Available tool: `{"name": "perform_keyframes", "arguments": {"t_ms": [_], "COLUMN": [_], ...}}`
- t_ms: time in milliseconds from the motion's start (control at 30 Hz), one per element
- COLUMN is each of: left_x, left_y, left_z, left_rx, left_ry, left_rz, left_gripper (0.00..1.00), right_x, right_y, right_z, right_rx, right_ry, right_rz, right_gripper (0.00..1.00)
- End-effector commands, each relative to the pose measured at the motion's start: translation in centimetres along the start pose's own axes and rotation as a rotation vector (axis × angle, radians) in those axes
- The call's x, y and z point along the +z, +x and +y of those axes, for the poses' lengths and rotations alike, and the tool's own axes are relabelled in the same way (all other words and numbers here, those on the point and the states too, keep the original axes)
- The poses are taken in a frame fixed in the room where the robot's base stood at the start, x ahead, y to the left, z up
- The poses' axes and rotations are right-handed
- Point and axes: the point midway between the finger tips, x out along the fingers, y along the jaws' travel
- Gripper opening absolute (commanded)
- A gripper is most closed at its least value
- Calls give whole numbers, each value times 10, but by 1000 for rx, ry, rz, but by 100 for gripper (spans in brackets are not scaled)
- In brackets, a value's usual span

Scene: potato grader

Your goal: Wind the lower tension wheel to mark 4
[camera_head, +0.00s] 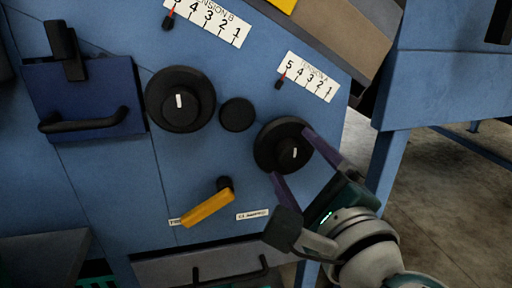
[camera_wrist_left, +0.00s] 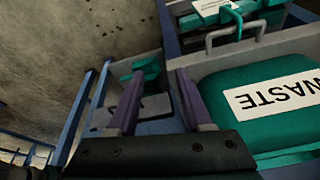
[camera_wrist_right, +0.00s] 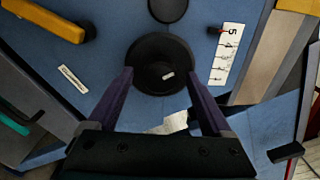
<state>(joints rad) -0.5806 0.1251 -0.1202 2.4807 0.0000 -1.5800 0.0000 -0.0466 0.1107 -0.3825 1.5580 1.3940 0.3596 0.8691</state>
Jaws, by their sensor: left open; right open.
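The lower black tension wheel (camera_head: 266,150) has a white mark on its hub and sits on the blue panel. My right gripper (camera_head: 291,154) is open with its purple fingers on either side of this wheel. In the right wrist view the fingertips reach the near edge of the wheel (camera_wrist_right: 150,50); contact cannot be told. The Tension A scale (camera_head: 308,77) is beside it, and its red-tipped pointer (camera_head: 279,83) stands at 5. My left gripper (camera_wrist_left: 160,85) is open and empty, seen only in its wrist view.
A second black wheel (camera_head: 160,95) and a small black knob (camera_head: 237,115) are to the left. A yellow lever (camera_head: 207,208) points toward the left label, away from the "CLAMPED" label (camera_head: 252,214). A green "WASTE" bin (camera_wrist_left: 225,88) is beside my left gripper.

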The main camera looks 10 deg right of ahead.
Motion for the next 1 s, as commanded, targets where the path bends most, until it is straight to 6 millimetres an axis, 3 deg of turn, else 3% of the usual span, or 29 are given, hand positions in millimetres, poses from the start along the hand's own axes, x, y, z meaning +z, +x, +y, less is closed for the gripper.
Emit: {"name": "perform_keyframes", "arguments": {"t_ms": [167, 900, 1000], "left_x": [0, -1, -1], "left_y": [0, 0, 0], "left_z": [1, 2, 1], "left_rx": [2, 6, 4], "left_ry": [-3, -8, -6], "left_rz": [0, 1, 1], "left_gripper": [50, 50, 50], "right_x": [0, 0, 0], "right_y": [0, 0, 0], "right_z": [0, 0, 0], "right_rx": [0, 0, 0], "right_ry": [0, -1, -2], "right_rz": [0, 0, 0], "right_gripper": [83, 0, 0]}}
